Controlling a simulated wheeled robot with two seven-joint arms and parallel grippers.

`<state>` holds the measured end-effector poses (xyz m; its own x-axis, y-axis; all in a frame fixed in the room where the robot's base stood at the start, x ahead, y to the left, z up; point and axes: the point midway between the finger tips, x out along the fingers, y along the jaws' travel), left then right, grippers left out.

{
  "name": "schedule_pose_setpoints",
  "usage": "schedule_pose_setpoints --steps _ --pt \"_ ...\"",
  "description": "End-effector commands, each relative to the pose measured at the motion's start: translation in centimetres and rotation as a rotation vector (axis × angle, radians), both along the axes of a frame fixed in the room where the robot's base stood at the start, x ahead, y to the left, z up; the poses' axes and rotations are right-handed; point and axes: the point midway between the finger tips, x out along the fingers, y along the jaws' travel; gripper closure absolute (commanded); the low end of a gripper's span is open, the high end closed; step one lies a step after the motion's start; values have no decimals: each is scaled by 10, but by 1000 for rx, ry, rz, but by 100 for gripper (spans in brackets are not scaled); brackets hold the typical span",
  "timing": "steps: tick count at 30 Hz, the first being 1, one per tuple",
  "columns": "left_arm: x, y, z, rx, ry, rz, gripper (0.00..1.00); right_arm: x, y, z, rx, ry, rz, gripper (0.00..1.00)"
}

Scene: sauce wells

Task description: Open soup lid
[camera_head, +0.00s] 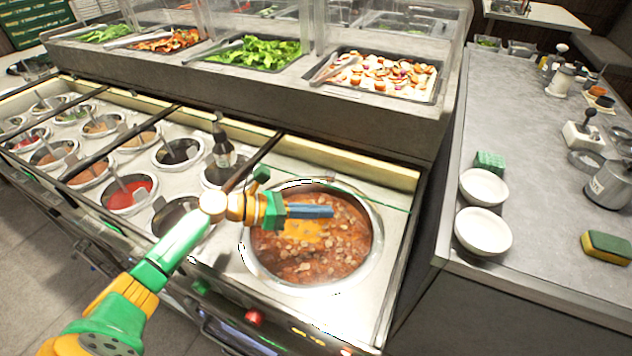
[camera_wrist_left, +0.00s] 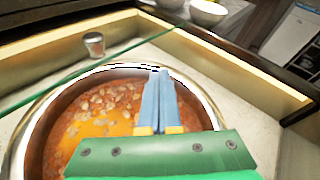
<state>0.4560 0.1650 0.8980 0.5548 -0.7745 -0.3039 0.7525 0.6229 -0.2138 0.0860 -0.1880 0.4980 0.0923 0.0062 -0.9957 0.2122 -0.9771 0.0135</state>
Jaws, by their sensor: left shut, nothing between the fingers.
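The round soup well (camera_head: 368,264) sits at the right end of the counter, with orange-red chunky soup (camera_head: 300,262) in view inside its metal rim. The soup also shows in the left wrist view (camera_wrist_left: 92,115). I see no solid lid over it; a thin green line crosses near the rim in both views, and I cannot tell whether it is the edge of a clear lid. My left gripper (camera_head: 331,212) is shut and empty, its blue fingers above the soup's far part. In the left wrist view the fingers (camera_wrist_left: 158,75) reach towards the far rim. I cannot tell whether they touch anything.
Several sauce wells with ladles, one red (camera_head: 130,193), lie left of the pot. A dark bottle (camera_head: 222,148) stands among them. Behind is a raised salad ledge (camera_head: 300,95). White bowls (camera_head: 484,231) and a sponge (camera_head: 606,247) lie on the right counter.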

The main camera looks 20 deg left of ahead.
Motion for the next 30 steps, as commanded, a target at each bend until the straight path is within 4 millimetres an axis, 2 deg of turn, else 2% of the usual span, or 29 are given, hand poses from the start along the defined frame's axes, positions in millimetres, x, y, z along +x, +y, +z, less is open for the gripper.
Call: schedule_pose_setpoints --steps 1,3,6,10,14,17,24,30 --pt "-15 19 -4 -17 -24 71 100 0 0 0 0 0 0 50" --pt "-31 48 0 -14 -85 181 100 0 0 0 -1 0 0 50" --pt "-52 78 12 28 -149 290 100 0 0 0 -1 -1 0 50" --pt "-67 96 26 82 -195 358 100 0 0 0 -1 -1 0 50" --pt "-72 101 31 107 -213 378 100 0 -1 0 -1 0 1 50" --pt "-65 97 30 107 -216 378 100 0 -1 -1 -1 0 1 50" --pt "-26 77 23 108 -220 382 100 0 -1 -1 -2 1 1 50" --pt "5 61 17 103 -215 387 100 0 -2 12 -2 1 1 50"
